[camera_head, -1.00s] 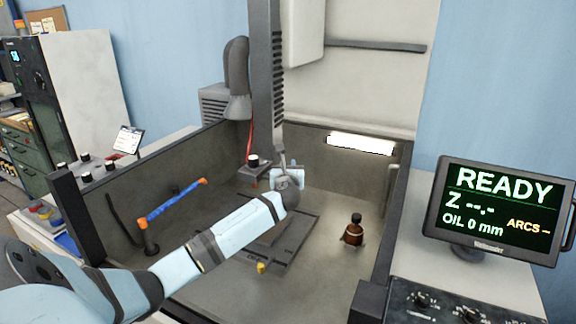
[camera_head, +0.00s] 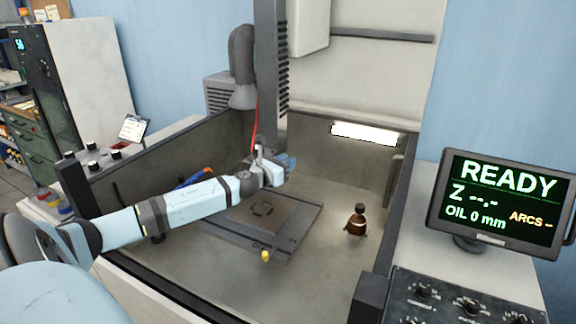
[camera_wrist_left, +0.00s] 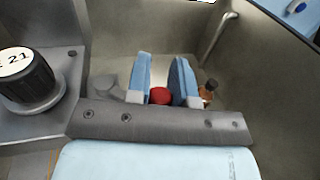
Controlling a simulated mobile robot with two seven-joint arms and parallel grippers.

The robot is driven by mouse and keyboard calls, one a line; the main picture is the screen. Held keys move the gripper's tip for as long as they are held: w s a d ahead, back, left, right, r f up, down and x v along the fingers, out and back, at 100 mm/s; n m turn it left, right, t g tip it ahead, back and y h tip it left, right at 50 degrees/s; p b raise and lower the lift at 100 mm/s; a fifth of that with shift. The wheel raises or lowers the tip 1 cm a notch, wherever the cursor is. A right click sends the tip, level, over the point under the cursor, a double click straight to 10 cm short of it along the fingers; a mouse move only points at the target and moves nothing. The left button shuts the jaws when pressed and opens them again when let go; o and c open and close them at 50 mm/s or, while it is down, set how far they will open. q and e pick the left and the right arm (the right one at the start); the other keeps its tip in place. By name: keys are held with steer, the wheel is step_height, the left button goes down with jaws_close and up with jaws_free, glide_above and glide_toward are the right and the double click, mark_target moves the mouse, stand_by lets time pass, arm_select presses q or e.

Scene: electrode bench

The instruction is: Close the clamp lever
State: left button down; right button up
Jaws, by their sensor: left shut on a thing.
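My left gripper (camera_head: 288,163) is at the foot of the dark vertical column, above the tank. In the left wrist view its two blue fingers (camera_wrist_left: 163,82) are closed around a red knob (camera_wrist_left: 160,96), which looks like the clamp lever's end. The lever's arm is hidden by the gripper body. A black round part with a white cap marked 21 (camera_wrist_left: 28,78) sits on a grey block at the left of the wrist view. In the head view the wrist covers most of the clamp, so the lever's angle cannot be told. My right gripper is not in view.
A dark plate with a block (camera_head: 262,212) lies on the tank floor below the gripper. A brown bottle (camera_head: 356,222) stands to the right, with clear floor around it. The tank walls (camera_head: 375,240) enclose the space.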

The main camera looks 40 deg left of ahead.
arm_select(q)
steer(key=shift+s+m+h, duration=0.15)
steer(key=shift+m+h, duration=0.15)
steer(key=shift+h, duration=0.2)
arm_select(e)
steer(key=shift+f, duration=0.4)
arm_select(q)
steer(key=c, duration=1)
jaws_free()
steer(key=shift+s+f+b, duration=0.1)
steer(key=shift+s+b, duration=0.15)
steer(key=shift+b, duration=0.05)
steer(key=shift+s+a+b, duration=0.1)
steer(key=shift+s+b, duration=0.75)
steer(key=shift+s, duration=5.8)
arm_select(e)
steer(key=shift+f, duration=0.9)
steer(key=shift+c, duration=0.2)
